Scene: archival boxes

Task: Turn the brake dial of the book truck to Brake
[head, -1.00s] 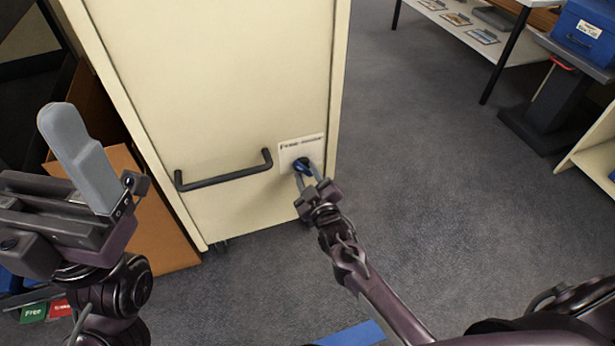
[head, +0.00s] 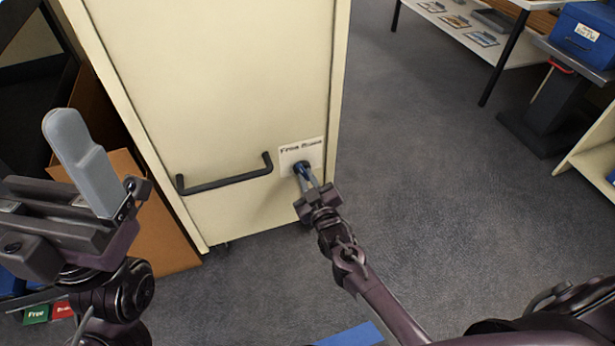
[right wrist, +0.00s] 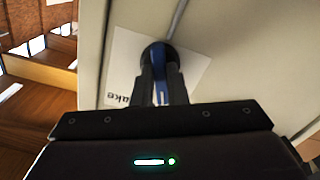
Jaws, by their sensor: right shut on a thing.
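The book truck (head: 215,90) is a cream cabinet with a dark bar handle (head: 225,181) on its end panel. Right of the handle is a white label plate (head: 301,153) printed "Free" on the left and "Brake" on the right. The blue brake dial (head: 300,167) sits on this plate, and it also shows in the right wrist view (right wrist: 158,56). My right gripper (head: 304,176) is shut on the dial, its fingers covering part of it. Which word the dial points to I cannot tell. My left gripper (head: 80,160) is raised at the left, empty-looking; its finger gap is not clear.
A cardboard box (head: 160,235) stands left of the truck. Green and red cards (head: 36,314) marked Free and Brake lie at lower left. The grey carpet (head: 430,180) right of the truck is clear.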

